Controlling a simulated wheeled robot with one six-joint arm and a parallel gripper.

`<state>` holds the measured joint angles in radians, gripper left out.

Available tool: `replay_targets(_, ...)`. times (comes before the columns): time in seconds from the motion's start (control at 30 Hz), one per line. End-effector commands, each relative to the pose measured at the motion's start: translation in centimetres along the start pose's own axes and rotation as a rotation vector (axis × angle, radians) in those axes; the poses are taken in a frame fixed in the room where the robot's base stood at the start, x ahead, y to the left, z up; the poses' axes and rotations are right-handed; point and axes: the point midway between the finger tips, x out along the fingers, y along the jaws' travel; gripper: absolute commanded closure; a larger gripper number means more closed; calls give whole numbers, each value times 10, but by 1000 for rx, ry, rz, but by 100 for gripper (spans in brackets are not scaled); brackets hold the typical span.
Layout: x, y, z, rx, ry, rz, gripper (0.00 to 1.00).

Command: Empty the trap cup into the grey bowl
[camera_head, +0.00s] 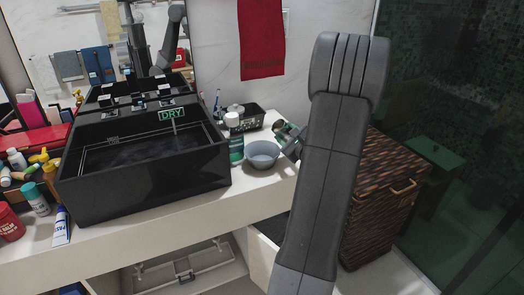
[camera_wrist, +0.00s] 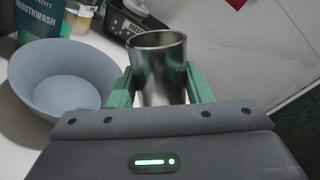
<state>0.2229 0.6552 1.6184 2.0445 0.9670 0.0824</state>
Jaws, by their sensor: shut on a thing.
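The grey bowl (camera_head: 262,154) stands on the white counter to the right of the black sink. It also shows at the left of the wrist view (camera_wrist: 62,80), and the part of its inside that shows looks empty. My gripper (camera_head: 286,134) is shut on the shiny metal trap cup (camera_wrist: 158,65), with green fingers on both sides of it. The cup is roughly upright beside the bowl, to its right. The cup's contents cannot be made out. In the head view the cup is small and partly covered by my gripper.
A black vessel sink (camera_head: 145,165) with a "DRY" label fills the counter's left. A green mouthwash bottle (camera_wrist: 38,18) and a black basket (camera_wrist: 125,22) stand behind the bowl. Several bottles and tubes crowd the far left. A wicker hamper (camera_head: 380,200) stands right of the counter.

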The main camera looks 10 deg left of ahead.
Motion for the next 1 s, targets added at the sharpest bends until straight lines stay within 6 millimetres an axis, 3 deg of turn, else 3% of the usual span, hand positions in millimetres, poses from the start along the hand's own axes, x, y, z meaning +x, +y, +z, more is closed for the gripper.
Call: replay_targets(1.0, 0, 0, 5, -136, 17, 0, 83)
